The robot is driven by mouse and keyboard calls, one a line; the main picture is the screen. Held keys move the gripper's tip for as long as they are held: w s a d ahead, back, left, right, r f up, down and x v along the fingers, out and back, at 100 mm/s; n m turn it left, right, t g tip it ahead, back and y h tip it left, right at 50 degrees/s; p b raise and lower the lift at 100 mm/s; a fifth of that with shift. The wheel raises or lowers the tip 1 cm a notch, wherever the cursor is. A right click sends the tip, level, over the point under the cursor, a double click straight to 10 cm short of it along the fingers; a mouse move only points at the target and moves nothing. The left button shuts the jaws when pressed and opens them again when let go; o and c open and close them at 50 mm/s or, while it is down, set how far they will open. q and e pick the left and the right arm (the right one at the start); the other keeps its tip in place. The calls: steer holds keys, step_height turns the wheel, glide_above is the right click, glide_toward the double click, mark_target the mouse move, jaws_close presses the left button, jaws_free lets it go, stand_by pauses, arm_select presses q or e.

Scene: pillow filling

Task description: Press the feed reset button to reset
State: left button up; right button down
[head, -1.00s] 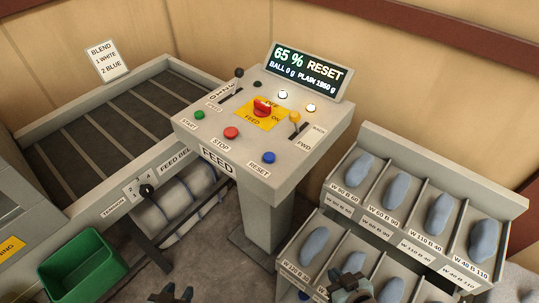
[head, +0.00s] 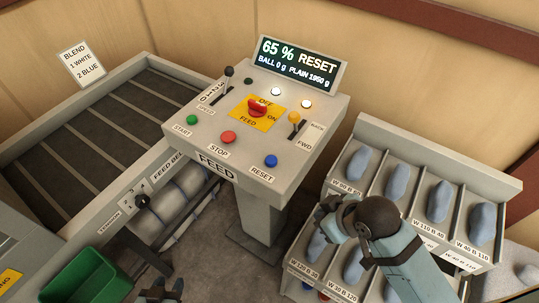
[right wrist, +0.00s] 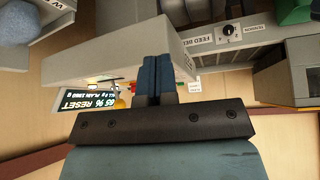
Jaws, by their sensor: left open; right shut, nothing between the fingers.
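The blue RESET button (head: 271,160) sits at the front right corner of the grey FEED panel (head: 210,147), with its label below it. The panel's display (head: 298,66) reads 65 % RESET, BALL 0 g, PLAIN 1950 g; it also shows upside down in the right wrist view (right wrist: 75,103). My right gripper (head: 326,212) is in front and to the right of the button, apart from it, over the bin rack. Its fingers are shut and empty in the right wrist view (right wrist: 157,78). My left gripper (head: 163,288) is open at the bottom edge, partly cut off.
The panel also carries a green START button (head: 192,120), a red STOP button (head: 228,138), a red FEED knob (head: 258,106) and two levers. A rack (head: 345,126) of labelled bins with blue-grey pieces stands right. A green bin (head: 90,272) is lower left.

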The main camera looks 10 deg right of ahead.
steer(key=w+a+r+n+y, duration=0.4)
steer(key=w+a+r+n, duration=0.2)
steer(key=w+a+n, duration=0.45)
arm_select(q)
steer(key=shift+w+a+r, duration=0.1)
steer(key=shift+w+a, duration=0.05)
steer(key=shift+w, duration=0.05)
arm_select(e)
step_height(320, 180, up, 3)
steer(key=n, duration=0.4)
glide_above(271, 161)
steer(key=shift+r+m+g, duration=0.15)
steer(key=shift+m+g, duration=0.1)
steer(key=shift+g, duration=0.05)
step_height(271, 161, down, 7)
steer(key=b, duration=0.7)
steer(key=shift+f, duration=0.9)
arm_select(q)
step_height(271, 161, down, 6)
steer(key=shift+w+d+f, duration=0.2)
steer(key=shift+d+f, duration=0.05)
steer(key=shift+d, duration=0.15)
steer(key=shift+f, duration=0.15)
